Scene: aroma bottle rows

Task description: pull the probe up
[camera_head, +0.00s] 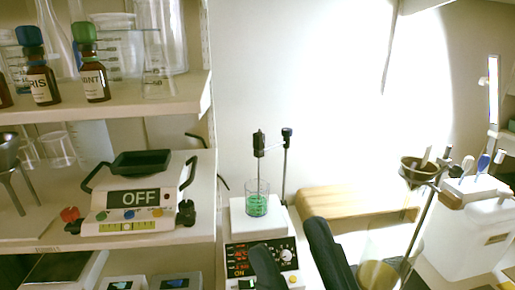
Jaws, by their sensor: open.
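The probe (258,145) is a dark upright piece with a thin rod. Its lower end reaches down into a small glass beaker (256,205) of green liquid. The beaker stands on the white hot plate stirrer (238,222), which has red displays and a dial. A dark support post (285,165) stands right of the probe. My gripper (287,238) shows as two dark fingers at the bottom centre, spread apart and empty. The fingers are lower in the picture than the probe and partly cover the stirrer's front. How far they are from the probe in depth I cannot tell.
Shelves at left hold brown bottles (41,82), glassware and a device reading OFF (140,198). A wooden block (355,202) lies right of the stirrer. Farther right are a stand with a funnel (420,172) and a white box (470,235). The wall space above the probe looks clear.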

